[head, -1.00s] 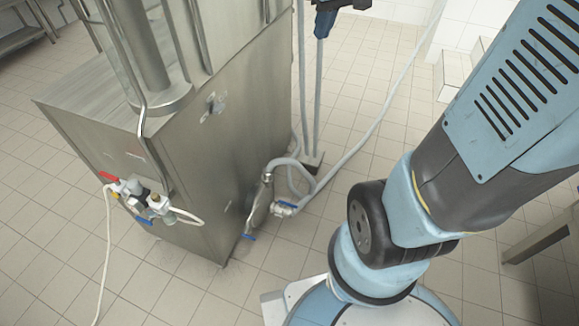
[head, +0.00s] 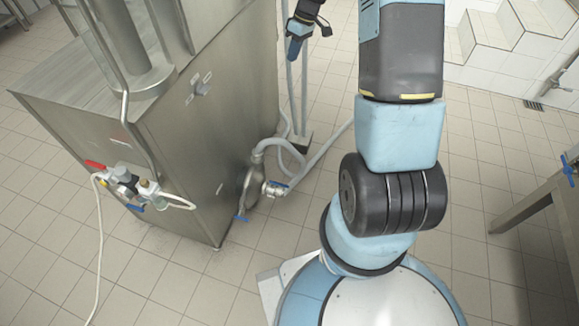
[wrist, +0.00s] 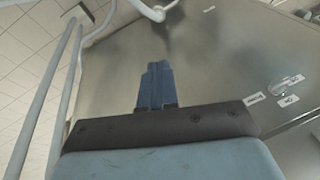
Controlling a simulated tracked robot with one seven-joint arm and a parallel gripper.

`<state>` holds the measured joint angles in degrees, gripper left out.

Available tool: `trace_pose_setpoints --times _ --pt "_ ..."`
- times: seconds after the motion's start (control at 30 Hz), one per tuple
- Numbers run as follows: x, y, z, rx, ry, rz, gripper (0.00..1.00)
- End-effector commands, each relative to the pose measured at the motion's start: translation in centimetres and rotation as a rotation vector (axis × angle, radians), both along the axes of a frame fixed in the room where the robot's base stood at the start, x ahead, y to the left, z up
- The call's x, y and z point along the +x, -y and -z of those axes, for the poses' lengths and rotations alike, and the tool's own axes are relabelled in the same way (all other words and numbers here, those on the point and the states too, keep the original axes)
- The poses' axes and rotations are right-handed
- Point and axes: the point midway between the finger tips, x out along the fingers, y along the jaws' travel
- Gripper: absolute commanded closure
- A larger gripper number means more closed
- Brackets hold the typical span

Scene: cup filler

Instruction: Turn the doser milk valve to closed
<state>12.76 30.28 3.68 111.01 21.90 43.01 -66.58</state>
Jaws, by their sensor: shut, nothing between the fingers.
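The steel machine (head: 190,140) has a round pump housing (head: 251,188) low on its side, with a grey hose. My gripper (head: 295,47) is at the top of the head view, above and apart from these valves. Its blue fingers (wrist: 157,85) are shut and empty in the wrist view, in front of the machine's steel side.
A fitting with red (head: 95,164) and blue levers and a white hose is on the machine's left face. A knob (wrist: 283,88) with labels is on its side. Grey vertical pipes stand behind the pump. A steel frame (head: 530,205) is at the right; tiled floor lies between.

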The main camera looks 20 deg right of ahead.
Motion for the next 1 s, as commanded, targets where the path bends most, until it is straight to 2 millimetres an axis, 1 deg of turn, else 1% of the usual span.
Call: trace_pose_setpoints --times 0.03,0.23,0.37,0.4,0.47,0.5,0.67,0.7,0.77,0.8,0.87,0.9,0.97,1.0 --pt "0.6 0.4 2.2 0.013 -0.012 -0.013 1.00" --pt "2.2 1.4 9.6 0.064 -0.030 -0.083 1.00" --pt "2.8 1.9 14.8 0.100 -0.040 -0.125 1.00" --pt "2.9 2.0 16.4 0.111 -0.042 -0.136 1.00" --pt "2.9 2.3 18.8 0.128 -0.045 -0.153 1.00" --pt "2.9 2.4 20.5 0.139 -0.045 -0.166 1.00" --pt "2.3 2.8 27.2 0.184 -0.049 -0.208 1.00" --pt "2.0 2.9 28.9 0.195 -0.049 -0.217 1.00" --pt "1.5 2.9 31.5 0.213 -0.049 -0.233 1.00" --pt "1.1 2.9 33.1 0.225 -0.050 -0.243 1.00" --pt "0.5 2.9 35.6 0.242 -0.048 -0.255 1.00" --pt "0.0 2.9 37.3 0.253 -0.047 -0.265 1.00" --pt "-0.8 2.8 39.9 0.270 -0.045 -0.277 1.00" --pt "-1.4 2.7 41.6 0.281 -0.044 -0.285 1.00"
